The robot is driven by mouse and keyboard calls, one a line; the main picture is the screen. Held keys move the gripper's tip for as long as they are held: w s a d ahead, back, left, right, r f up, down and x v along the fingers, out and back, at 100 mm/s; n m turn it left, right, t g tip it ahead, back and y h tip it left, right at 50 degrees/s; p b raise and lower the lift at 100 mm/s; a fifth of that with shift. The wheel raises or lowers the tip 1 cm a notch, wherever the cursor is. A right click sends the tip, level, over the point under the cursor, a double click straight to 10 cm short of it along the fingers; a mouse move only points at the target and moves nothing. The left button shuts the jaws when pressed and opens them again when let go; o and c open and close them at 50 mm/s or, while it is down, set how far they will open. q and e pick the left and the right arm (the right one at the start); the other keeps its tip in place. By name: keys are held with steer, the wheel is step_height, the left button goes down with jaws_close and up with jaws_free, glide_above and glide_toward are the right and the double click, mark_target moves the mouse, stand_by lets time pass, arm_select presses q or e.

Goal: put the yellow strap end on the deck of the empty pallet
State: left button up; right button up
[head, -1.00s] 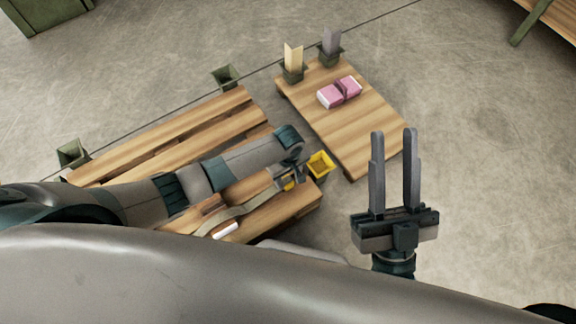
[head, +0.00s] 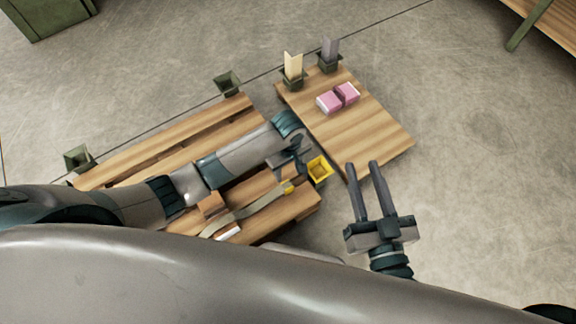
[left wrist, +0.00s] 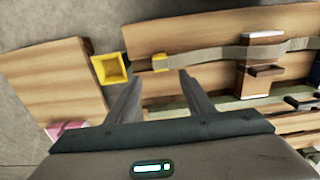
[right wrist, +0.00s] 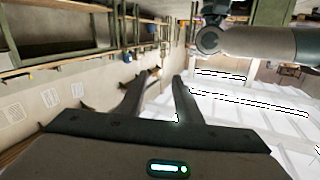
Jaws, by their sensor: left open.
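In the left wrist view the yellow end (left wrist: 160,62) is flat against the planks, ahead of the fingertips. The grey-tan strap (head: 255,206) runs from it across a brown block (head: 210,205). My left gripper (head: 296,160) is open and empty just above the strap end, apart from it; it also shows in the left wrist view (left wrist: 155,82). My right gripper (head: 364,166) is open and empty, off to the right.
A yellow square socket (head: 320,169) stands at the pallet's corner, close to my left gripper. A second pallet (head: 375,135) carries pink-and-white packs (head: 338,98). Green sockets with posts (head: 292,70) stand at its back. Concrete floor is clear at right.

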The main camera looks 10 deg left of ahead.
arm_select(q)
steer(key=shift+r, duration=0.45)
stand_by(0.3)
steer(key=s+d+r+m+t+h, duration=0.5)
steer(key=s+d+m+h, duration=0.1)
steer(key=d, duration=0.5)
steer(key=s+a+r+m+t, duration=0.1)
steer(key=a+r+m+t, duration=0.1)
steer(key=r, duration=0.5)
steer(key=s+a+r+m+t, duration=0.2)
steer(key=a+r+t, duration=0.2)
steer(key=r, duration=0.4)
steer(key=s+a+r+m+t, duration=0.2)
steer(key=a+r+t, duration=0.2)
steer(key=r, duration=0.3)
steer(key=shift+s+r+t, duration=0.25)
steer(key=shift+r+t, duration=0.05)
steer(key=shift+t, duration=0.1)
